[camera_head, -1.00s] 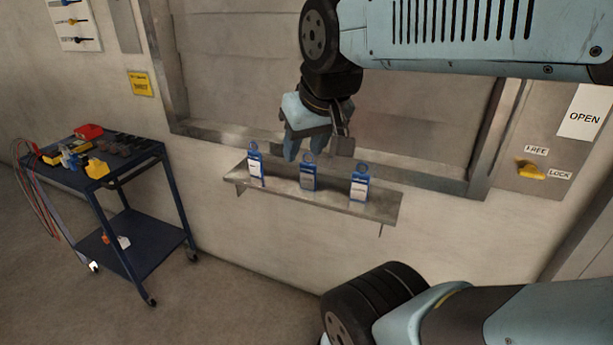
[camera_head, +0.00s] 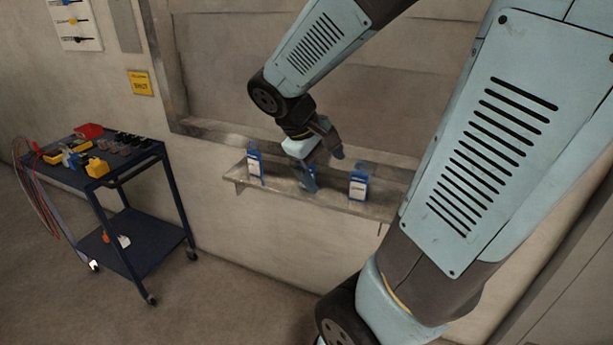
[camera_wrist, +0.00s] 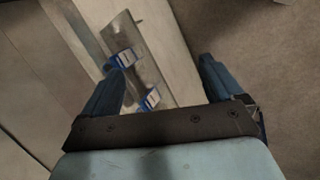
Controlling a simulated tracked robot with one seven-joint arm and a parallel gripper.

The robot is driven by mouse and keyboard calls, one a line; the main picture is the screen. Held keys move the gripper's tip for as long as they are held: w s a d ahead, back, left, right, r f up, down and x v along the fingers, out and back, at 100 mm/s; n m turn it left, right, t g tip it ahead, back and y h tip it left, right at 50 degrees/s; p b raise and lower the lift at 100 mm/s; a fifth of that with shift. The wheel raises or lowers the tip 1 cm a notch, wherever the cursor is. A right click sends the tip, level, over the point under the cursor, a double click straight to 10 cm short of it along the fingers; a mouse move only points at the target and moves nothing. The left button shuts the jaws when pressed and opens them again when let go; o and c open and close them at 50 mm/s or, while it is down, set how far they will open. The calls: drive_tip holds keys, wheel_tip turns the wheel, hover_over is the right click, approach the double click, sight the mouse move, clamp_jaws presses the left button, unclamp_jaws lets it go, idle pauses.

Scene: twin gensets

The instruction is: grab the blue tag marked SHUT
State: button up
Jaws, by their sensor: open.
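Several blue tags with white labels stand on a narrow wall shelf (camera_head: 240,174). The left tag (camera_head: 254,163) and the right tag (camera_head: 358,184) show clearly in the head view. The middle tag is largely hidden behind my gripper. The label words are too small to read, so I cannot tell which says SHUT. My gripper (camera_head: 322,172) is open above the middle of the shelf, tilted downward. In the wrist view my gripper (camera_wrist: 161,68) has its fingers wide apart. Two blue tags show there, an upper one (camera_wrist: 122,59) and a lower one (camera_wrist: 150,98), both nearer the left finger.
A dark blue cart (camera_head: 125,180) with tools and coloured items stands at the left. A yellow sign (camera_head: 140,83) is on the wall, left of a recessed panel (camera_head: 215,60). The floor between cart and shelf is clear.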

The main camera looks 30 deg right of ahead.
drive_tip(key=w+d+f+n+h, duration=0.6)
drive_tip(key=w+f+n+h, duration=0.3)
drive_tip(key=w, duration=0.2)
drive_tip(key=w+a+f+n+t, duration=0.4)
drive_tip(key=w+f+n+t, duration=0.7)
drive_tip(key=f+n, duration=0.15)
drive_tip(key=shift+n, duration=0.25)
drive_tip(key=x, duration=0.7)
drive_tip(key=shift+w+d+r, duration=0.1)
drive_tip(key=shift+d+r, duration=0.3)
drive_tip(key=shift+d, duration=0.05)
drive_tip(key=shift+s+d+r+x, duration=0.1)
drive_tip(key=shift+s+x, duration=0.05)
drive_tip(key=shift+x, duration=1)
drive_tip(key=shift+s+d+r+x, duration=0.1)
drive_tip(key=shift+s+d+x, duration=0.05)
drive_tip(key=shift+x, duration=1)
drive_tip(key=shift+w+d, duration=0.25)
